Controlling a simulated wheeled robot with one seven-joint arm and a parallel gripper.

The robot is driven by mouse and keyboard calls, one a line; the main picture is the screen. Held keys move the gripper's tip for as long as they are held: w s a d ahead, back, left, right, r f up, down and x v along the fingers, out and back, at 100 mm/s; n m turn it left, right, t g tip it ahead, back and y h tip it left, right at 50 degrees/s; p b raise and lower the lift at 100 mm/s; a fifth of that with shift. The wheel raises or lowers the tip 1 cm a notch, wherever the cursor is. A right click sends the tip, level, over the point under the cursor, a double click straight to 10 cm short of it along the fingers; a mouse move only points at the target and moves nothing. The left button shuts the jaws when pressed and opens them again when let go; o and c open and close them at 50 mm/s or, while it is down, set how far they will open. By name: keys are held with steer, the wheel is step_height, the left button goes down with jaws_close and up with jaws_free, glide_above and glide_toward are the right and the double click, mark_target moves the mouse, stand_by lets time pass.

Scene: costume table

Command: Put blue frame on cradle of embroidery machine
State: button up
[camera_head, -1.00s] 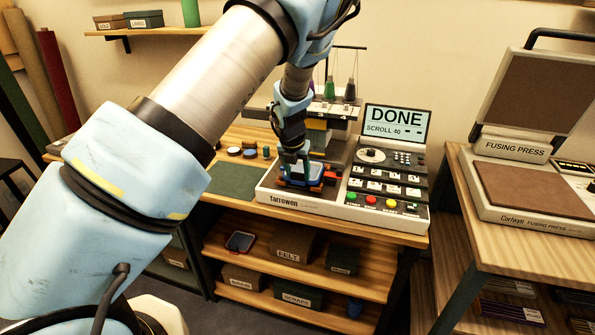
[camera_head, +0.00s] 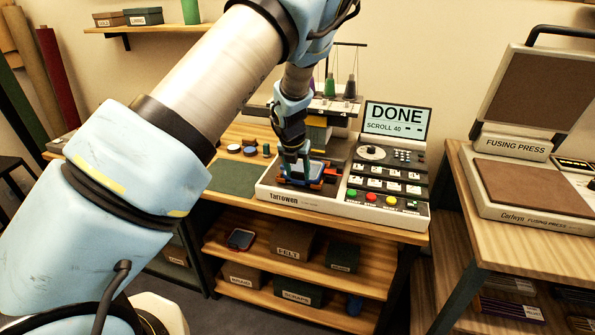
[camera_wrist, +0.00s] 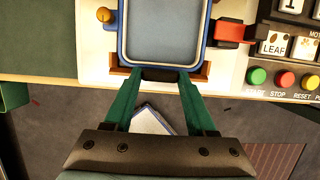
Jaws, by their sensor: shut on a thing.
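The blue frame (camera_head: 314,170), with grey-blue fabric inside, is at the left part of the embroidery machine (camera_head: 290,201). It also shows at the top of the wrist view (camera_wrist: 124,48), over the cradle. Brown cradle blocks (camera_wrist: 118,73) show at its near corners; whether it rests fully on them I cannot tell. A red lever piece (camera_wrist: 231,32) is to its right. My gripper (camera_head: 291,177) is shut on the frame's dark near tab (camera_wrist: 160,75), with green fingers on either side in the wrist view. The machine's screen (camera_head: 397,122) reads DONE, SCROLL 40.
The control panel with several buttons (camera_head: 372,199) is right of the frame. A green mat (camera_head: 236,177) and spools (camera_head: 249,151) lie left of the machine. The fusing press (camera_head: 520,190) stands open on the right table.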

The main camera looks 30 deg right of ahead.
steer(key=shift+f, duration=0.15)
steer(key=o, duration=1.4)
steer(key=shift+c, duration=0.2)
step_height(320, 180, up, 5)
steer(key=p, duration=0.4)
steer(key=shift+f, duration=0.2)
steer(key=shift+s, duration=0.1)
steer(key=s+a+r, duration=0.3)
steer(key=s+a, duration=0.1)
